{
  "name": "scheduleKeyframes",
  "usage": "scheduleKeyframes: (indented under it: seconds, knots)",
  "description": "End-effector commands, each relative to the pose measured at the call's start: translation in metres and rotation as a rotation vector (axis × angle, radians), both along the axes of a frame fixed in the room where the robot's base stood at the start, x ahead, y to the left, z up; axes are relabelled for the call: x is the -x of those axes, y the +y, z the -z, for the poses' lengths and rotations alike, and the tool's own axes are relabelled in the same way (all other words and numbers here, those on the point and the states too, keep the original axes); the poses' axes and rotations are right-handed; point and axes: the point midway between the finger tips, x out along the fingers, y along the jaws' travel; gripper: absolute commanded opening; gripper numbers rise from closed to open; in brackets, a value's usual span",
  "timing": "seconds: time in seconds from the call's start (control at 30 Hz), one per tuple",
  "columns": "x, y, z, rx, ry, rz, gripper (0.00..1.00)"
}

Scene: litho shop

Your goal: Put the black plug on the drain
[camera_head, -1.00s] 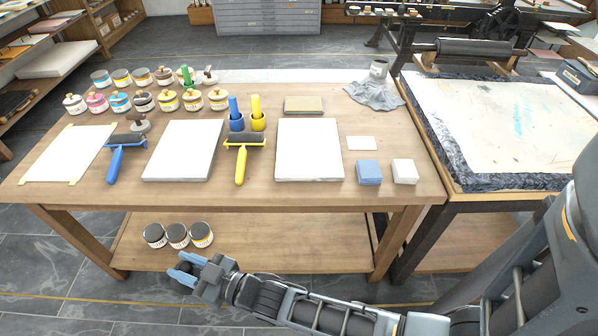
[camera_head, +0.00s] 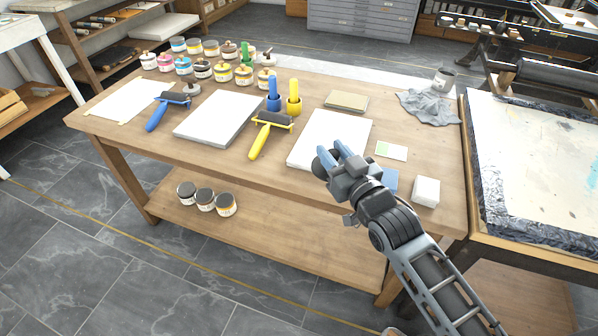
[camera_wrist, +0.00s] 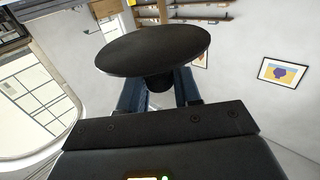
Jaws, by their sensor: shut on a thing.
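The black plug (camera_wrist: 152,48) is a wide, flat, dark disc with a short stem, seen large in the wrist view. My gripper (camera_wrist: 160,88) is shut on the stem, with a blue finger on each side of it and the disc beyond the fingers. In the head view my gripper (camera_head: 336,157) is raised in front of the right white slab on the table. A dark round edge of the plug (camera_head: 322,165) shows at its fingers. I see no drain in either view.
The wooden table (camera_head: 255,165) carries jars, rollers, white slabs (camera_head: 215,118), a grey cloth (camera_head: 430,105) and small blocks (camera_head: 426,190). Several jars (camera_head: 206,199) stand on its lower shelf. A press bed (camera_head: 540,150) stands at right. Floor (camera_head: 60,235) is open at left front.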

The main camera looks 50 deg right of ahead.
Motion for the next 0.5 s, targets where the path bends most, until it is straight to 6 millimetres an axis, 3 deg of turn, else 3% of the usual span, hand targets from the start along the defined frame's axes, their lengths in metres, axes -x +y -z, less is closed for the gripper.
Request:
scheduleKeyframes:
  seconds: [0.4, 0.5]
  knots:
    - [-0.084, -0.013, 0.048, -0.001, -0.003, 0.002, 0.02]
    - [-0.097, -0.014, 0.058, -0.002, -0.001, 0.002, 0.02]
